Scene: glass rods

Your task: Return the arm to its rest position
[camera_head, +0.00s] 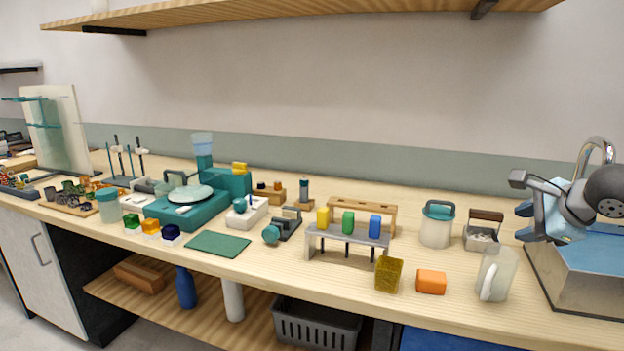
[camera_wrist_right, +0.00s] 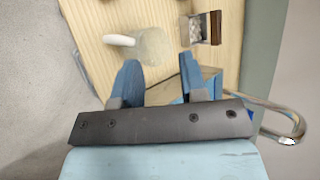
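My right gripper (camera_head: 524,222) is at the right of the head view, above the counter near the sink. In the right wrist view its two blue fingers (camera_wrist_right: 161,72) stand apart with nothing between them. A clear jug with a white handle (camera_head: 494,275) stands on the counter below and left of the gripper, apart from it. The jug also shows beyond the fingers in the wrist view (camera_wrist_right: 150,45). My left gripper is in neither view.
A metal faucet (camera_head: 598,148) and the sink block (camera_head: 580,285) are close to the right arm. A lidded jar (camera_head: 437,224), a handled basket (camera_head: 482,231), an orange block (camera_head: 431,282) and a yellow sponge-like block (camera_head: 388,273) stand left of it. A shelf (camera_head: 300,10) runs above.

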